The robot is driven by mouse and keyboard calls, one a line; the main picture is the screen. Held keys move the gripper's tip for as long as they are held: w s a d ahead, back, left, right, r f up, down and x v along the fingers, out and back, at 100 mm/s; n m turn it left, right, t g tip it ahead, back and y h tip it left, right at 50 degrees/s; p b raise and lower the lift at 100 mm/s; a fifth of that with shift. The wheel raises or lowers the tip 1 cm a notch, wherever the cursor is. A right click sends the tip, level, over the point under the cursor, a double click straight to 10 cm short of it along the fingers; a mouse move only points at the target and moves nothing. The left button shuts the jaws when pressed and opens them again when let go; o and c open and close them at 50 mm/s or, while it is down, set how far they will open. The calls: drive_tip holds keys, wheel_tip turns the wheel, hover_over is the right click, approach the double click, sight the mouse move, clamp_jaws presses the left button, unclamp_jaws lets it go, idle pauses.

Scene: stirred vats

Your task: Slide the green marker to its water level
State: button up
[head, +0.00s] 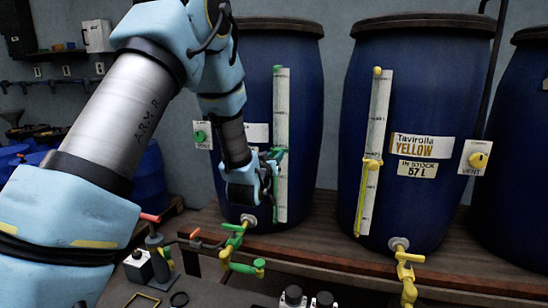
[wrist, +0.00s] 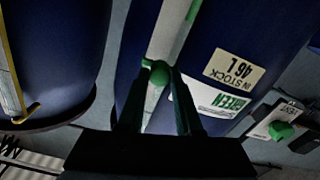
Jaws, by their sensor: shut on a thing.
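The green marker (head: 276,153) is on the pale upright gauge scale (head: 282,110) at the front of the left blue vat (head: 304,90), around mid-height. My gripper (head: 270,168) reaches it from the left and is shut on it. In the wrist view, the green marker (wrist: 157,75) is between the two dark fingers of my gripper (wrist: 158,85). The gauge scale (wrist: 165,35) runs behind it, with a green strip along one edge. The vat's label reads GREEN, in stock 46 L (wrist: 235,70). My gripper hides part of the lower scale, and the water level is unclear.
The yellow vat (head: 420,90) stands to the right, with its own scale and yellow marker (head: 372,164). Green tap (head: 235,240) and yellow tap (head: 406,262) stick out below the vats. A green vent knob (head: 199,136) is left of my gripper. The wooden shelf (head: 330,235) holds the vats.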

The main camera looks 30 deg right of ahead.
clamp_jaws()
idle(0.5)
wheel_tip(320, 180, down, 7)
drive_tip(key=b, duration=0.8)
drive_tip(key=o, duration=0.9)
unclamp_jaws()
